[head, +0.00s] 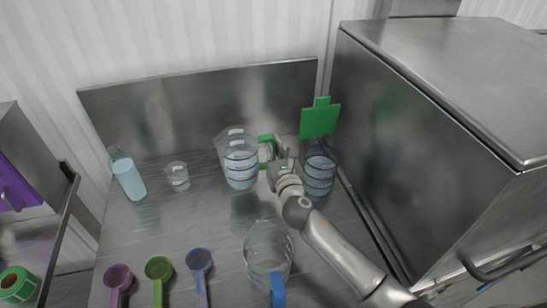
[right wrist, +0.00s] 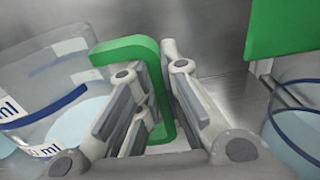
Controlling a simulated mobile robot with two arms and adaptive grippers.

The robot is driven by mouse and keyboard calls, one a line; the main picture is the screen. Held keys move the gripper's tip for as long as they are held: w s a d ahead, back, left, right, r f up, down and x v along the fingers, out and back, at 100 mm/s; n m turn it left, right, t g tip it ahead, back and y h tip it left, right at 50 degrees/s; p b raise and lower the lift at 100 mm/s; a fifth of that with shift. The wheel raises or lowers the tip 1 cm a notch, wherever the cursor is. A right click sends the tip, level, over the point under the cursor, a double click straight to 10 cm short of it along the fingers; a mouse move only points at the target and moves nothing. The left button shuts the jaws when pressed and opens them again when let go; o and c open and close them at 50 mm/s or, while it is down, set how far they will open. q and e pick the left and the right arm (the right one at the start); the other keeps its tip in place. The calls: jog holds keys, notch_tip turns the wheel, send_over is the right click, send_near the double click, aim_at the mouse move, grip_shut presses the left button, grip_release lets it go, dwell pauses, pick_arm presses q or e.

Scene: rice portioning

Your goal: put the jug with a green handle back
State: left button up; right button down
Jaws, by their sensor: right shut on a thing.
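The clear jug (head: 240,165) with blue marking lines stands upright near the back of the steel counter in the head view. I cannot tell whether its base touches the counter. Its green handle (head: 265,141) points right, towards my right gripper (head: 274,168). In the right wrist view the jug (right wrist: 45,100) fills the left side, and its green handle (right wrist: 150,48) passes between the fingers of my right gripper (right wrist: 160,110), which is shut on it. The fingers hide part of the handle. My left gripper is not in view.
A clear container with blue lines (head: 319,173) stands close right of my gripper, below a green panel (head: 320,120). A blue-handled jug (head: 267,250) stands in front. A bottle (head: 129,177), a small cup (head: 177,175) and scoops (head: 158,267) are left. A steel cabinet (head: 420,150) bounds the right.

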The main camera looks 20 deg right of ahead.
notch_tip(320, 180, down, 6)
jog(key=w+b, duration=0.2)
jog(key=shift+w+d+r, duration=0.2)
jog(key=shift+d, duration=0.15)
jog(key=shift+f, duration=0.2)
jog(key=c, duration=1.6)
grip_release()
jog(key=shift+s, duration=0.1)
jog(key=shift+c, duration=0.2)
jog(key=shift+o, duration=0.4)
